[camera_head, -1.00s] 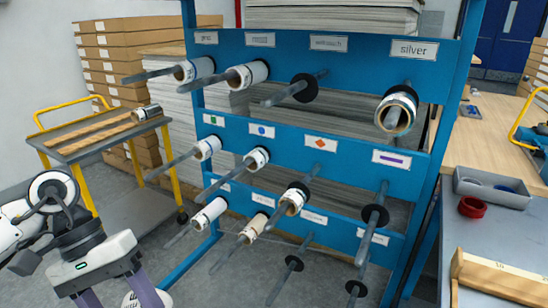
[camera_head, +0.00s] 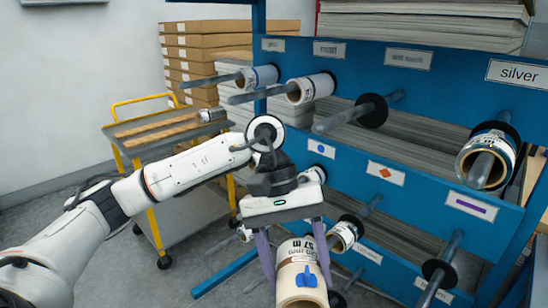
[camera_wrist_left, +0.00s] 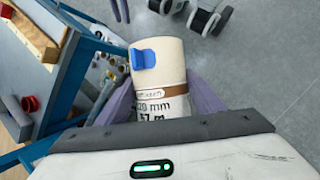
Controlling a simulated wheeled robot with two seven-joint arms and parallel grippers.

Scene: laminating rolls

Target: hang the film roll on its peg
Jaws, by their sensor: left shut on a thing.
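The film roll (camera_head: 290,294) is a cream tube with a blue tab and printed text ending in "57 m". My left gripper (camera_head: 300,268) is shut on it, one purple finger at each side, in front of the rack. The roll also shows in the left wrist view (camera_wrist_left: 172,72), between the fingers. The blue rack (camera_head: 440,85) carries rows of grey pegs. A top-row peg (camera_head: 336,121) with a black disc is empty, and its label is blurred. A lower peg (camera_head: 432,290) under the purple-bar label is also empty. My right gripper is out of view.
Other rolls hang on pegs, including one under "silver" (camera_head: 482,160), two at the top left, and one (camera_head: 343,236) just behind the held roll. Pegs jut forward near my arm. A yellow-handled cart (camera_head: 150,135) stands left. Open floor lies at lower left.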

